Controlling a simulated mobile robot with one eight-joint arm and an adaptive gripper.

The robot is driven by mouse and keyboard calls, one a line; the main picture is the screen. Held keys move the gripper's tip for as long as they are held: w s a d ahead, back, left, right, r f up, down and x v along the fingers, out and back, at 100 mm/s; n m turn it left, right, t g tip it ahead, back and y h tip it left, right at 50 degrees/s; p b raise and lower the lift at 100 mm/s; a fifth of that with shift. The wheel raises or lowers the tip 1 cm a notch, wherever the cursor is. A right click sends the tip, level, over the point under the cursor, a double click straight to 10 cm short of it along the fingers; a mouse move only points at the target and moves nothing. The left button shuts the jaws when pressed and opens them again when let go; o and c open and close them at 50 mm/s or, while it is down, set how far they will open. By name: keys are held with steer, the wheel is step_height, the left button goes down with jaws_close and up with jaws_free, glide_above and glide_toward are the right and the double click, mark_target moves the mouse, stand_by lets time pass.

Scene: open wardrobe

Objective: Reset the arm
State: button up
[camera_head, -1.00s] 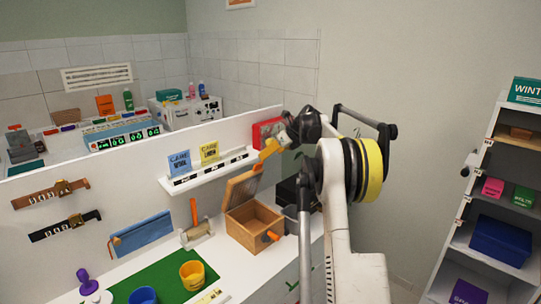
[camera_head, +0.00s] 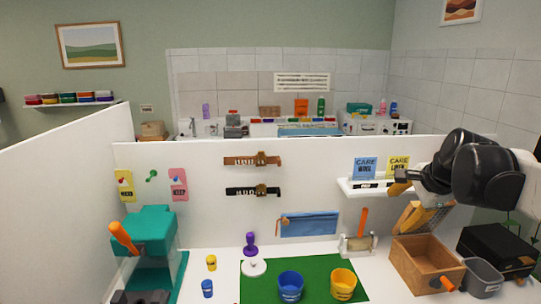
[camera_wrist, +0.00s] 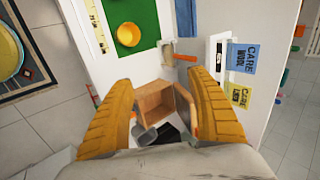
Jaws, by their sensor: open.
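My arm reaches in from the right in the head view. My gripper (camera_head: 404,187) is above the wooden box (camera_head: 425,265) and in front of the small shelf with the care cards. In the wrist view my gripper (camera_wrist: 158,78) shows two yellow-orange fingers spread wide with nothing held between them. The wooden box (camera_wrist: 152,104) lies beyond the fingers there, apart from them. Its lid is raised in the head view, and my arm partly covers that area.
The white counter holds a green mat (camera_head: 257,288) with a blue cup (camera_head: 290,286) and a yellow cup (camera_head: 343,284). A teal machine (camera_head: 150,240) stands at left. A grey bin (camera_head: 484,277) and a black box (camera_head: 497,249) are beside the wooden box.

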steer(key=s+a+f+n+b, duration=0.1)
steer(key=s+a+f+n, duration=0.3)
steer(key=s, duration=0.4)
steer(key=s+a+f+n+b, duration=0.2)
steer(key=s+a+f+n, duration=0.3)
steer(key=s+f+n, duration=0.2)
steer(key=s+a+f+n+b, duration=0.2)
steer(key=s+a+f+n, duration=0.3)
steer(key=s+f, duration=0.2)
steer(key=shift+s+n+h, duration=0.3)
steer(key=shift+s+n, duration=0.1)
steer(key=shift+s, duration=0.75)
